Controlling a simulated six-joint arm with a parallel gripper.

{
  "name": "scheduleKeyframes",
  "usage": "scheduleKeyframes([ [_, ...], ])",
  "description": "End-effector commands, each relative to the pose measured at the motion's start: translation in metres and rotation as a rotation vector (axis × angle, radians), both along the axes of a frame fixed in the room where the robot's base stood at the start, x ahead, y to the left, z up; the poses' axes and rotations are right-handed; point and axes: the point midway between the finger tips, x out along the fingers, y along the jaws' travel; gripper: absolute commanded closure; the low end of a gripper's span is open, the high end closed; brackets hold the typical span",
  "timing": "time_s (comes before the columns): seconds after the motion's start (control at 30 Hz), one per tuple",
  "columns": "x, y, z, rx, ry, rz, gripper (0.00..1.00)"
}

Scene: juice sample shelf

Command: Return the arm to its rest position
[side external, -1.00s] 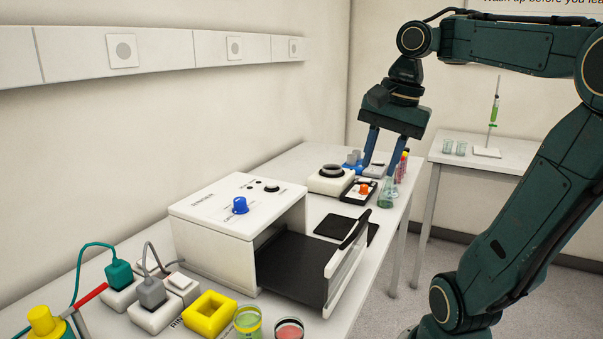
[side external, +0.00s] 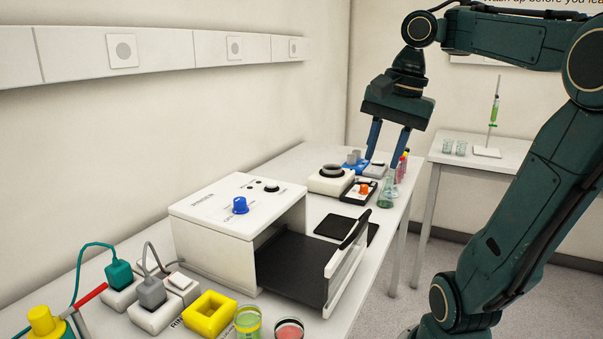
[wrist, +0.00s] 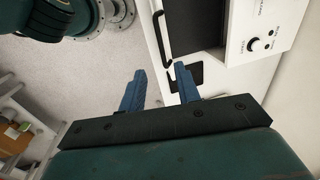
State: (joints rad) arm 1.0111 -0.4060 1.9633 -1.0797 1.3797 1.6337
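My gripper (side external: 383,160) hangs pointing down over the far part of the bench, near the flask (side external: 387,192) and the small devices. Its two blue fingers are spread apart with nothing visible between them. In the wrist view my gripper (wrist: 158,80) also shows its fingers apart and empty, with the floor and the bench edge beyond them. My arm is bent, with the forearm running level from the right.
A white machine (side external: 225,215) with an open drawer front stands mid-bench. Yellow block (side external: 209,314), a green cup (side external: 247,322) and a red cup (side external: 289,329) are at the near edge. A side table (side external: 500,150) stands behind right. Space above the bench is clear.

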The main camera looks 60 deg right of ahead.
Motion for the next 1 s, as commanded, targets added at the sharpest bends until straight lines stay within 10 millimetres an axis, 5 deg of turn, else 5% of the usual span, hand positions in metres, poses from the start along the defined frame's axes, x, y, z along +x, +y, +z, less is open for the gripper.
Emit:
scheduleKeyframes([
  [0.27,0.011,0.02,-0.008,-0.014,-0.035,0.143,0.67],
  [0.6,0.026,0.066,-0.031,-0.093,-0.131,0.537,0.67],
  [1.0,0.023,0.103,-0.066,-0.275,-0.216,1.02,0.67],
])
